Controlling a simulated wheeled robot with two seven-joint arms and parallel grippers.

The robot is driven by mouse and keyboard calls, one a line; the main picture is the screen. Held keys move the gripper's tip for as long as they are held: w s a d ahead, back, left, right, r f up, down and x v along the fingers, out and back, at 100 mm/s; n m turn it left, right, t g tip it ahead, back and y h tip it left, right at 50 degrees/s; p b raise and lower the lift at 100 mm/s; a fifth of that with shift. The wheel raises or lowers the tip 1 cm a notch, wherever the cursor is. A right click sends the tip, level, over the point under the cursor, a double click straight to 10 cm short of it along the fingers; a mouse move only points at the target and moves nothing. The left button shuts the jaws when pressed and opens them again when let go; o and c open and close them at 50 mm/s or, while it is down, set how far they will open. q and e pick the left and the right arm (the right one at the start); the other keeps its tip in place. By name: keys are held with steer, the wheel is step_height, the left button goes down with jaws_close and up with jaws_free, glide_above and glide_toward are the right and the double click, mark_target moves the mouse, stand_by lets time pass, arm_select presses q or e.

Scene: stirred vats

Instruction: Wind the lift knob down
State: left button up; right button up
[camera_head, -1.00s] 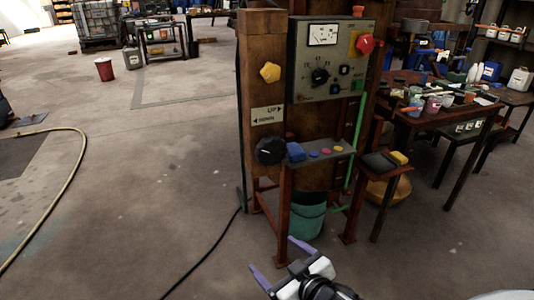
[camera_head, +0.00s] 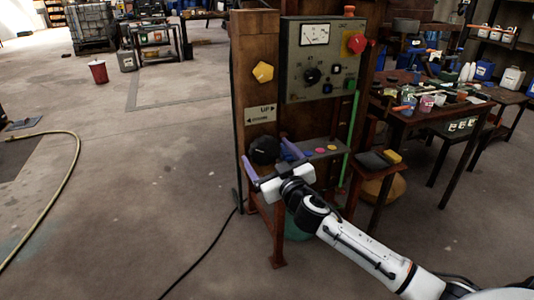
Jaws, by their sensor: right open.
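The lift knob (camera_head: 264,150) is a black round knob low on the front of the brown post, under a plate (camera_head: 261,114) marked UP and DOWN with arrows. My right gripper (camera_head: 268,160) is open, with its purple fingers on either side of the knob in the picture. The fingers look apart from the knob's sides; whether they touch it I cannot tell. The gripper's body hides the area just below the knob. My left gripper is not in view.
A grey control panel (camera_head: 296,92) with a gauge, a black dial and a red knob (camera_head: 357,43) stands above. A yellow knob (camera_head: 262,72) is on the post. A small shelf (camera_head: 335,145) with coloured buttons is close right of my gripper. Open floor lies left.

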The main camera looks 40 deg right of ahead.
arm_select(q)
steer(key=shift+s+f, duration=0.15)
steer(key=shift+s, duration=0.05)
arm_select(e)
steer(key=shift+w+d, duration=0.1)
steer(key=shift+w, duration=0.3)
steer(key=c, duration=1.1)
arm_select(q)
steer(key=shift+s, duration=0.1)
arm_select(e)
steer(key=shift+o, duration=0.2)
